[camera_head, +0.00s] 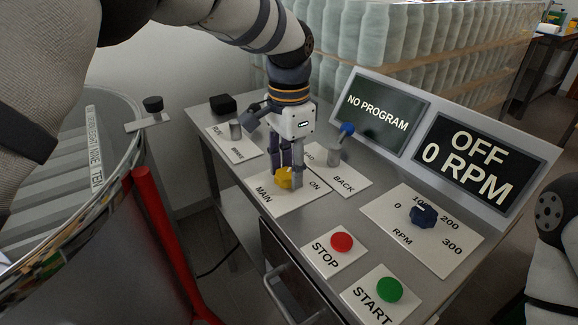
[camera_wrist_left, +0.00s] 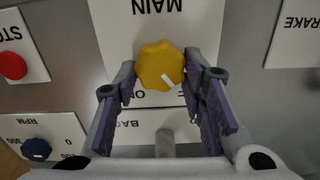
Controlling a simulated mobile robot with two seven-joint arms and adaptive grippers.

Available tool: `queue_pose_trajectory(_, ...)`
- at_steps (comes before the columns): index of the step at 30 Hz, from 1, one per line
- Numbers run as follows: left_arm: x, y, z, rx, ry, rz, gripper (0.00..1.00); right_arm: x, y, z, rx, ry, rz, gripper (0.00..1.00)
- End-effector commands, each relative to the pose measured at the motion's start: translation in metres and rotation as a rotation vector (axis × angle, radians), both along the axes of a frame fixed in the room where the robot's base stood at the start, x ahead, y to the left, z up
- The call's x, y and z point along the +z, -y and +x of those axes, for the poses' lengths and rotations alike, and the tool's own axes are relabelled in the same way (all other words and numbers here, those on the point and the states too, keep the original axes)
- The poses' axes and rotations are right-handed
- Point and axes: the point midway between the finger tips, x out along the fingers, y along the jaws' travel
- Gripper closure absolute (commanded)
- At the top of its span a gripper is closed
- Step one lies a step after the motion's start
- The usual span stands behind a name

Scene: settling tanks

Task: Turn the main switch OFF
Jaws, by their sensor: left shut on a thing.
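The main switch is a yellow lobed knob (camera_head: 283,178) on a white plate (camera_head: 262,203) marked MAIN and ON. My left gripper (camera_head: 287,182) points down over it from above, with its fingers on either side of the knob. In the left wrist view the yellow knob (camera_wrist_left: 158,64) sits between the fingertips of my left gripper (camera_wrist_left: 160,76), which is shut on it. The right gripper is out of view.
A NO PROGRAM screen (camera_head: 381,112) and an OFF 0 RPM screen (camera_head: 470,161) stand behind. Nearby are a blue-tipped lever (camera_head: 346,129), a blue RPM dial (camera_head: 423,217), a red STOP button (camera_head: 342,243) and a green START button (camera_head: 390,289). A round tank (camera_head: 120,150) stands left.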

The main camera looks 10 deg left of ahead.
Motion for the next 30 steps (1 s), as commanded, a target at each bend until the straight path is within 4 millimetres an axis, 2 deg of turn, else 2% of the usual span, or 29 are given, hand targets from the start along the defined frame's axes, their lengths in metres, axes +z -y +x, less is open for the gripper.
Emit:
queue_pose_trajectory(13,-0.002,0.0,-0.001,0.011,-0.004,0.0,0.91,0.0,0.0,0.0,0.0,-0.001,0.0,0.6)
queue_pose_trajectory(14,-0.002,0.0,-0.001,0.011,-0.004,0.0,0.58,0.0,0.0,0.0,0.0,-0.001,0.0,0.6)
queue_pose_trajectory(16,-0.001,0.0,0.0,0.01,-0.004,-0.001,0.43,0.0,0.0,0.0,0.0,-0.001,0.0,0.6)
queue_pose_trajectory(26,0.003,0.0,0.0,0.009,0.0,0.0,0.43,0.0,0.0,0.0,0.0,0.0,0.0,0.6)
queue_pose_trajectory(30,0.031,0.0,0.001,0.01,0.004,-0.002,0.43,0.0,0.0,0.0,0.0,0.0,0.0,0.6)
